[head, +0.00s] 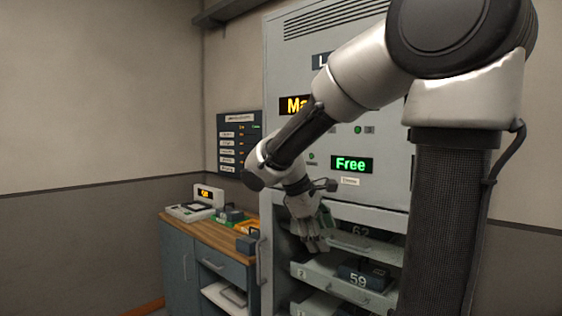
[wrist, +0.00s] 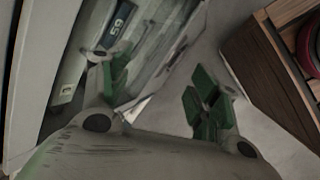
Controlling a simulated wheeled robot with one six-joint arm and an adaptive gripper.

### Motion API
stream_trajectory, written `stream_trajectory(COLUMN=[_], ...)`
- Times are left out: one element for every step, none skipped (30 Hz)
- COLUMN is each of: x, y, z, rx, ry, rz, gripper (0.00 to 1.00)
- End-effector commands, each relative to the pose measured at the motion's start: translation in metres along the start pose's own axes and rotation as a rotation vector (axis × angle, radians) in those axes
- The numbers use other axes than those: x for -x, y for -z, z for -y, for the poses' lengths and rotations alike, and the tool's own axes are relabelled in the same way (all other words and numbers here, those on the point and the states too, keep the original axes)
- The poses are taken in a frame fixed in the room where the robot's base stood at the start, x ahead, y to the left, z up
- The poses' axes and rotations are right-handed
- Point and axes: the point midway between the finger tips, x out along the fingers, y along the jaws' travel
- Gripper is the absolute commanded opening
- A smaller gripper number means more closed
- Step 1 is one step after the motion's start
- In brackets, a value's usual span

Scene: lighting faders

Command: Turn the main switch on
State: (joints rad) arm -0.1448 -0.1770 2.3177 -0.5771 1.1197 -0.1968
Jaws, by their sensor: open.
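The tall grey cabinet (head: 285,70) stands behind my arm. A green display (head: 351,164) reads "Free". I cannot pick out the main switch in either view. My gripper (head: 314,232) hangs pointing down in front of the cabinet's upper drawers. In the wrist view my gripper (wrist: 162,88) has its green-padded fingers spread apart, with nothing visible between them.
A pulled-out drawer (head: 325,270) holds a dark module (head: 364,276) marked 59. A wood-topped workbench (head: 215,228) with several devices stands left of the cabinet. A dark label board (head: 238,142) hangs on the wall. Floor shows between drawers and bench in the wrist view.

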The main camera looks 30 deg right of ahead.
Motion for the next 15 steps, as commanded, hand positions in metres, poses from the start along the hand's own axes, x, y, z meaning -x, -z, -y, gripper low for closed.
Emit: stream_trajectory(x=[0.000, 0.002, 0.007, 0.012, 0.019, 0.032, 0.042, 0.053, 0.068, 0.079, 0.090, 0.103, 0.113, 0.120, 0.129], y=[0.015, 0.025, 0.041, 0.055, 0.070, 0.090, 0.105, 0.118, 0.133, 0.142, 0.150, 0.159, 0.163, 0.166, 0.169], z=[-0.018, -0.031, -0.051, -0.068, -0.086, -0.107, -0.122, -0.134, -0.148, -0.157, -0.164, -0.171, -0.176, -0.179, -0.183], rx=[0.096, 0.166, 0.272, 0.360, 0.450, 0.566, 0.643, 0.712, 0.793, 0.845, 0.890, 0.940, 0.969, 0.994, 1.019], ry=[-0.057, -0.101, -0.171, -0.231, -0.295, -0.381, -0.440, -0.496, -0.562, -0.605, -0.643, -0.684, -0.708, -0.728, -0.747], rz=[0.055, 0.094, 0.155, 0.207, 0.263, 0.341, 0.397, 0.452, 0.524, 0.576, 0.624, 0.682, 0.720, 0.754, 0.791], gripper=[0.62, 0.62, 0.62, 0.62, 0.62, 0.62, 0.62, 0.62, 0.62, 0.62, 0.62, 0.62, 0.62, 0.62, 0.62])
